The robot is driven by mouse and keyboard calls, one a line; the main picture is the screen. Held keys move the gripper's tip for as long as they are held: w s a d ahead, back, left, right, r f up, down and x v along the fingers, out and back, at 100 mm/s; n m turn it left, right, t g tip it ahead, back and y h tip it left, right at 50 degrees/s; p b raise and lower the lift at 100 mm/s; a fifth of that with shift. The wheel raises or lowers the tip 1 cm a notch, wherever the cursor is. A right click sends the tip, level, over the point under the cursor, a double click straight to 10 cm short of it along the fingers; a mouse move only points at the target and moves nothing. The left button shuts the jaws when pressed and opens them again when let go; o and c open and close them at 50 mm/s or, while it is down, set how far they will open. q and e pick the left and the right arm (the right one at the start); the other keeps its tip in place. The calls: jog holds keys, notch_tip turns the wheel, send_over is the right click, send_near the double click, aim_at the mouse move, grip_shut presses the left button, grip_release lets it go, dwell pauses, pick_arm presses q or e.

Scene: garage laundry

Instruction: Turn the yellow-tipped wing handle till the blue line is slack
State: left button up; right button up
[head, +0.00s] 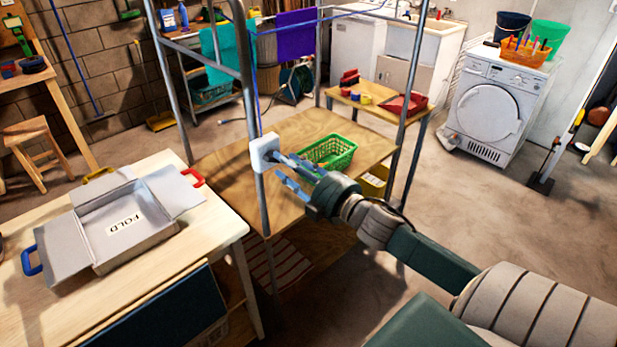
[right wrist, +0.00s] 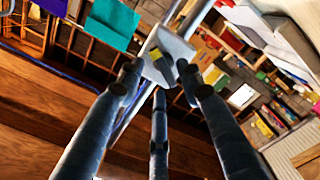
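The wing handle (right wrist: 164,63) shows in the right wrist view as a small dark bar with a yellow end on a white box. In the head view the white box (head: 264,151) is fixed to a grey metal post, and the handle is hard to make out. My right gripper (head: 285,172) has its fingers spread close to the box. In the right wrist view its three fingers (right wrist: 160,75) are apart around the handle, with no clear contact. The blue line (head: 256,85) runs up from the box and along the frame top; its tension is unclear. My left gripper is out of view.
The metal frame surrounds a wooden table (head: 220,165) with a green basket (head: 328,152). A purple cloth (head: 297,34) and a teal cloth (head: 228,50) hang behind. A pale table with a grey box (head: 125,225) stands left. Open floor lies right.

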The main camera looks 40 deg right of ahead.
jog(key=s, duration=0.9)
jog(key=shift+d, duration=0.4)
